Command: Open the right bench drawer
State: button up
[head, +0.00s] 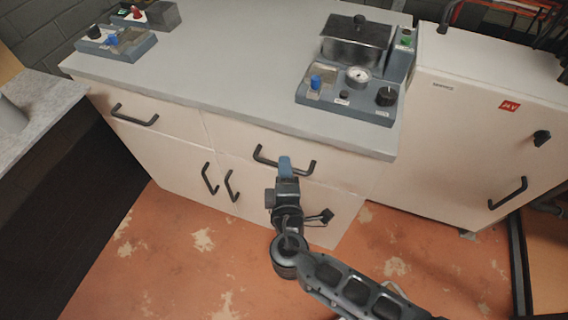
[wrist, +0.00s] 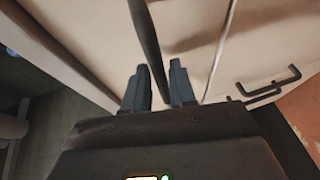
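The right bench drawer (head: 235,137) is under the worktop, with its pale front looking flush with the bench. Its dark bar handle (head: 303,168) runs across the front. My gripper (head: 285,165) is at the middle of this handle in the head view, its blue fingers covering part of the bar. In the wrist view, the dark handle bar (wrist: 147,45) runs down between the two fingers of my gripper (wrist: 159,85). The fingers stand apart, with the bar between them. Whether either finger touches it is unclear.
The left drawer handle (head: 134,115) and the lower door handles (head: 210,179) are to the left. A device with knobs (head: 350,75) stands on the worktop (head: 220,60) above. A white cabinet (head: 470,120) stands at right. The orange floor (head: 190,260) in front is clear.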

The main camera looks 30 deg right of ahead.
jog(key=shift+w+d+f, duration=0.1)
jog(key=shift+w+d, duration=0.25)
jog(key=shift+w, duration=0.25)
grip_shut()
